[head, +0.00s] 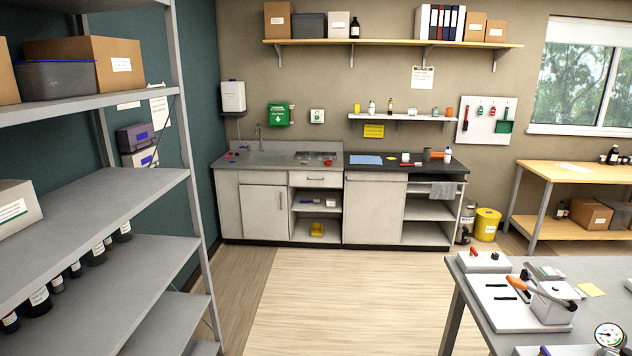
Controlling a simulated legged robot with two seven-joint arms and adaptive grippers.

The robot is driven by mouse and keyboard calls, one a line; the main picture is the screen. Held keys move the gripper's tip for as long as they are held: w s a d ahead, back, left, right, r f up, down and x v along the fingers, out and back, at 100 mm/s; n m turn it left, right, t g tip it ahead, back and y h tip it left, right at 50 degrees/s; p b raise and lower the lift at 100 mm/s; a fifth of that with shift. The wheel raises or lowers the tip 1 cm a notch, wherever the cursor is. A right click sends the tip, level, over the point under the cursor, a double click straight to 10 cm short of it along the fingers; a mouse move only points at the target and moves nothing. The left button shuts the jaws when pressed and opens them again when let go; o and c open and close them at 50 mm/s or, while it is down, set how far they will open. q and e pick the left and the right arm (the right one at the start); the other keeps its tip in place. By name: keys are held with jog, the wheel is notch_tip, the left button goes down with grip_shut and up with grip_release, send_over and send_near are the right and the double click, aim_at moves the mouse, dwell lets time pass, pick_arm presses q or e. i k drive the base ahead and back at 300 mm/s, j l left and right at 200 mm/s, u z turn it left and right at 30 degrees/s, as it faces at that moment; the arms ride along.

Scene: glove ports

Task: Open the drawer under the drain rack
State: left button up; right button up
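The drain rack (316,157) sits on the counter to the right of the sink (254,156), at the far wall. It looks dark, with a small red item at its right end. Directly below it is a pale drawer (316,181) with a horizontal handle. The drawer front looks flush with the cabinet, so it appears closed. Open shelves with small items lie under the drawer. Neither of my grippers shows in the head view. The cabinet is several steps away across the floor.
Clear wooden floor (318,290) lies between me and the counter. A grey metal shelving unit (120,200) stands close on the left. A grey table (500,275) with equipment stands at the near right. A yellow bin (487,226) stands past the counter's right end.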

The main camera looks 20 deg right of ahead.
aim_at(298, 178)
jog(key=i+l+z, duration=0.2)
jog(key=i, duration=0.25)
jog(key=i+z, duration=0.2)
jog(key=i, duration=0.2)
jog(key=i+l+z, duration=0.1)
jog(key=i, duration=2)
jog(key=i+z, duration=0.15)
jog(key=i, duration=0.9)
jog(key=i+j+z, duration=0.1)
jog(key=i, duration=0.95)
